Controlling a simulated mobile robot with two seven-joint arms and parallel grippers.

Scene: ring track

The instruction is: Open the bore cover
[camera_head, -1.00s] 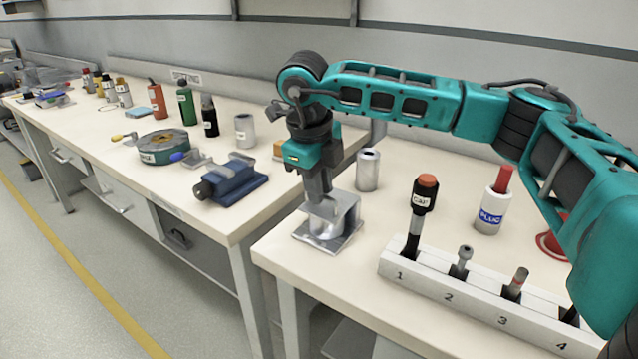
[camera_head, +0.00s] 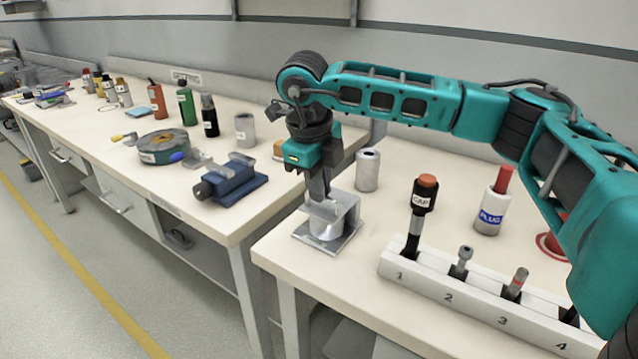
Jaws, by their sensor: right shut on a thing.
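A silver metal fixture (camera_head: 341,229) with a square base plate stands near the left edge of the right-hand table. Its upper part looks like a bracket around a short round body. My right gripper (camera_head: 321,196) points down at the fixture's top and is shut on a flat metal piece there, which looks like the bore cover (camera_head: 325,210). My left gripper is not in view.
A white numbered rack (camera_head: 430,276) with several tools stands at the front of the table. A grey cylinder (camera_head: 367,170) is behind the fixture, a PLUG bottle (camera_head: 491,208) to the right. A blue vise (camera_head: 232,180) sits on the left table.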

